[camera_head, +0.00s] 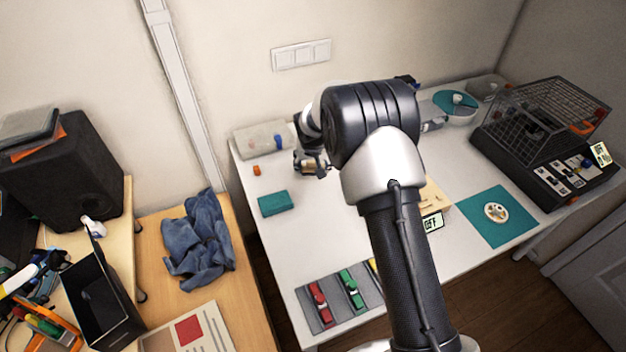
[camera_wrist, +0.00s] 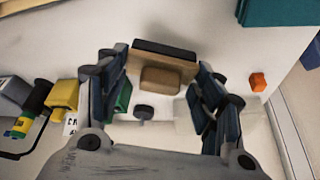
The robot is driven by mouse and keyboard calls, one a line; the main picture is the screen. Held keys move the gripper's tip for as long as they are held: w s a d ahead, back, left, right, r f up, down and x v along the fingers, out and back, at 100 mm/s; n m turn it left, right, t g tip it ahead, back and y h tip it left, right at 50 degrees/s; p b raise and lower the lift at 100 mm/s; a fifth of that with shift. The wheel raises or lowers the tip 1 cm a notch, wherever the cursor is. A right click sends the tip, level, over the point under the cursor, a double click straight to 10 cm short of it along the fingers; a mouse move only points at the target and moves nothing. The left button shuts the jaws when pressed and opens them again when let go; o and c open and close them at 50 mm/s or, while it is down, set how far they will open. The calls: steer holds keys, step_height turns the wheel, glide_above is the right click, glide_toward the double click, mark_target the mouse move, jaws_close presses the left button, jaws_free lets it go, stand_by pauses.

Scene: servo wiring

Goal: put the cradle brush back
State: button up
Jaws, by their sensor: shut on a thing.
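The brush (camera_wrist: 147,56), a wooden block with a dark strip along one long edge and a smaller wooden grip, is in the middle of the wrist view. My gripper (camera_wrist: 158,82) is shut on it, with one dark jointed finger on each side. In the head view my gripper (camera_head: 314,163) is above the back left part of the white table, and a brown bit of the brush (camera_head: 308,167) shows there. My arm hides the middle of the table. I cannot tell which thing is the brush's place.
A teal block (camera_head: 275,203) and a small orange cube (camera_head: 257,171) lie left of my gripper. A grey tray (camera_head: 337,312) with red and green parts is in front. A wire cage (camera_head: 545,112) stands at right.

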mark_target(313, 174)
steer(key=shift+f+b, duration=0.7)
steer(key=shift+f, duration=2.1)
steer(key=shift+f, duration=0.15)
steer(key=o, duration=1.1)
steer(key=shift+r, duration=0.35)
steer(key=p+v, duration=0.3)
steer(key=v, duration=0.8)
steer(key=shift+s+r, duration=0.15)
steer(key=shift+r, duration=0.2)
